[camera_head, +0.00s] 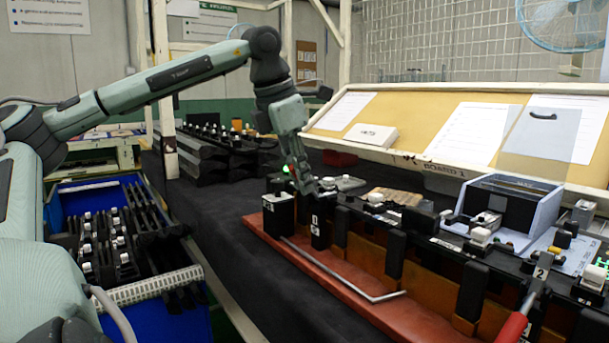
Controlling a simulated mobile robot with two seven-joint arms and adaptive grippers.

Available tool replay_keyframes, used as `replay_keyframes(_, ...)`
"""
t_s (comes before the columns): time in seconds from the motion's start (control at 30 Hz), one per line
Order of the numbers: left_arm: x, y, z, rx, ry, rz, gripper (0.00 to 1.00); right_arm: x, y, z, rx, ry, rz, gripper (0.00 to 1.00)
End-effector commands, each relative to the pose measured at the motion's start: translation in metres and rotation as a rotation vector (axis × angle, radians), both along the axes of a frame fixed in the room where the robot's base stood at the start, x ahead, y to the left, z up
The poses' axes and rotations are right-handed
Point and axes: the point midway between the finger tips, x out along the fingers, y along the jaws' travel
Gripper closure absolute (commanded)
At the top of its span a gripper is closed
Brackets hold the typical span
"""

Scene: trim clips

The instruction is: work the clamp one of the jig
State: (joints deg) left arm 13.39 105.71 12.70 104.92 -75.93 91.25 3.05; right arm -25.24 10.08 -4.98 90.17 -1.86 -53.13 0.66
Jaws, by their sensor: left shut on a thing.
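The jig (365,285) is a long red base with black and orange-brown uprights, running from the middle toward the lower right. My left gripper (307,188) reaches down to its far left end and is shut on a part there. That part looks like the handle of clamp one, but it is mostly hidden by the fingers. Below the gripper stands a black block (318,228) with a small white label. A second clamp with a red handle (512,328) and a "2" tag stands at the lower right. My right gripper is out of view.
A thin bent grey rod (345,270) lies along the jig's front. A blue bin (205,322) of black clips is at left. Black racks (210,155) stand behind. A grey box (510,205) and a sloped board (425,165) are at right. Dark tabletop (220,225) is free.

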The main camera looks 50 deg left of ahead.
Motion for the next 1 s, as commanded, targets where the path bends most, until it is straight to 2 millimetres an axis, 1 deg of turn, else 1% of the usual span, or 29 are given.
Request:
replay_keyframes(0.47,-0.0015,-0.0004,0.0003,0.001,0.014,0.000,1.00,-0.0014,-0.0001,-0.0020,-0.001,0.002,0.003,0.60)
replay_keyframes(0.5,-0.0015,-0.0005,0.0001,0.001,0.014,0.000,0.84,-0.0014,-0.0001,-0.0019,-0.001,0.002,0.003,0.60)
replay_keyframes(0.6,-0.0016,-0.0005,0.0002,0.001,0.014,-0.001,0.72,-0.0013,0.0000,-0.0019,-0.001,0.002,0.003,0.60)
replay_keyframes(0.67,-0.0015,-0.0006,0.0003,0.001,0.013,-0.001,0.65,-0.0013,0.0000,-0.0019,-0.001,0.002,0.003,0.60)
replay_keyframes(0.9,-0.0015,-0.0007,0.0006,0.001,0.013,-0.001,0.65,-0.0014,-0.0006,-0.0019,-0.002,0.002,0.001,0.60)
replay_keyframes(1.0,-0.0025,-0.0007,0.0042,0.002,0.012,-0.001,0.65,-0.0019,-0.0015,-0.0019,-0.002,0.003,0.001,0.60)
